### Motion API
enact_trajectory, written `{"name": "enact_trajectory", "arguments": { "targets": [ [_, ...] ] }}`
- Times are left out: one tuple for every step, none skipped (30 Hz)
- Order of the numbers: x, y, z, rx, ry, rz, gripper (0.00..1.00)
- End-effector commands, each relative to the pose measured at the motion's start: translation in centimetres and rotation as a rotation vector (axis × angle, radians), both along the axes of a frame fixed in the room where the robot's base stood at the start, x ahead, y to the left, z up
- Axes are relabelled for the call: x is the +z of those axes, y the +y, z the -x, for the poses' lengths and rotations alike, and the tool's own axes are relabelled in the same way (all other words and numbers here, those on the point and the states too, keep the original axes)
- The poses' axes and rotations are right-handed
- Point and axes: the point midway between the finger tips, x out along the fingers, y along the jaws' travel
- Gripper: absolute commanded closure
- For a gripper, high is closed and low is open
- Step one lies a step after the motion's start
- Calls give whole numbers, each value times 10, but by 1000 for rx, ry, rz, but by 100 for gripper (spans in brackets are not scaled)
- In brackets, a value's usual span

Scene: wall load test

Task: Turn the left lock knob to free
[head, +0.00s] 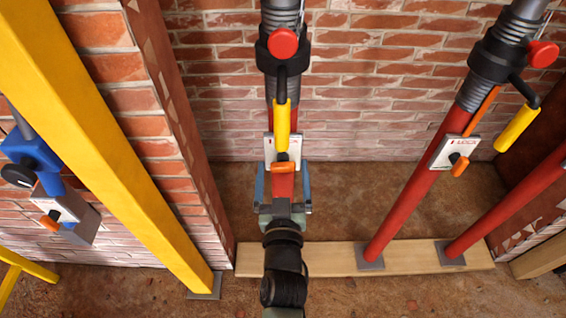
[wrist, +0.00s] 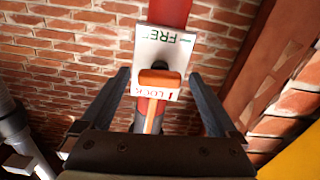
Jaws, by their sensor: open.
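A red prop with a white lock plate stands in the middle of the head view. Its orange lock knob (head: 283,167) lies crosswise on the plate. In the wrist view the plate (wrist: 178,48) appears upside down, with green FREE at the top and red LOCK at the bottom. The knob (wrist: 158,78) sits between these words. My gripper (head: 283,177) is open around the knob, one finger on each side with gaps. The fingers also show in the wrist view (wrist: 159,80). My wrist hides the lower prop in the head view.
Above the plate is a yellow-handled crank (head: 282,128). A second red prop (head: 408,205) with its own lock plate stands at right. A yellow post (head: 110,140) and a blue device (head: 35,155) are at left. A brick wall is behind.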

Motion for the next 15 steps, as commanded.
{"name": "enact_trajectory", "arguments": {
  "targets": [
    [2, 0, -5, 0, 0, 0, 5],
    [2, 0, -8, 0, 0, 0, 5],
    [1, 0, -10, 0, 0, 0, 5],
    [1, 0, -12, 0, 0, 1, 5],
    [1, 0, -13, 0, 0, 1, 5],
    [1, 0, -14, 0, 1, 1, 5],
    [0, 0, -15, 0, 1, 1, 5],
    [0, 0, -15, 0, 1, 1, 5],
    [0, 0, -16, 0, 1, 1, 5],
    [0, 0, -16, 0, 1, 1, 5],
    [0, 0, -16, 0, 1, 1, 5],
    [0, 0, -16, 0, 1, 1, 5],
    [0, 0, -16, 0, 1, 1, 5],
    [0, 0, -16, 0, 1, 1, 5],
    [0, 0, -16, 0, 0, 1, 5]
  ]
}}
